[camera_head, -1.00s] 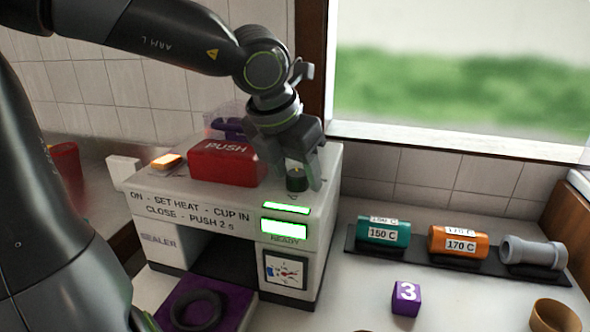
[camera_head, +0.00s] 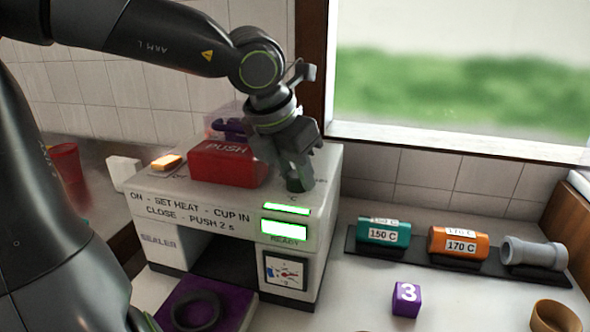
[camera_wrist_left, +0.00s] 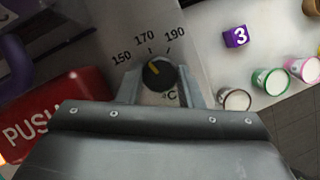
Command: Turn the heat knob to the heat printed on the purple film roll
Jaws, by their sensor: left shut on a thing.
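The sealer (camera_head: 225,205) is a white box with its heat knob (camera_wrist_left: 160,75) on top, at the right. In the wrist view the dark knob's yellow mark points up-left, between the printed 150 and 170; 190 is printed further right. My left gripper (camera_head: 297,178) reaches down from above, its fingers on either side of the knob, shut on it. They also show in the left wrist view (camera_wrist_left: 160,88). A purple roll (camera_head: 230,128) sits behind the red PUSH block, under a clear cover; no heat print on it is readable. My right gripper is out of view.
The red PUSH block (camera_head: 224,164) stands just left of the gripper. An orange-lit switch (camera_head: 166,163) is further left. A teal 150 C roll (camera_head: 384,232) and an orange 170 C roll (camera_head: 458,242) lie in a rack at right. A purple cube (camera_head: 406,299) marked 3 stands in front.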

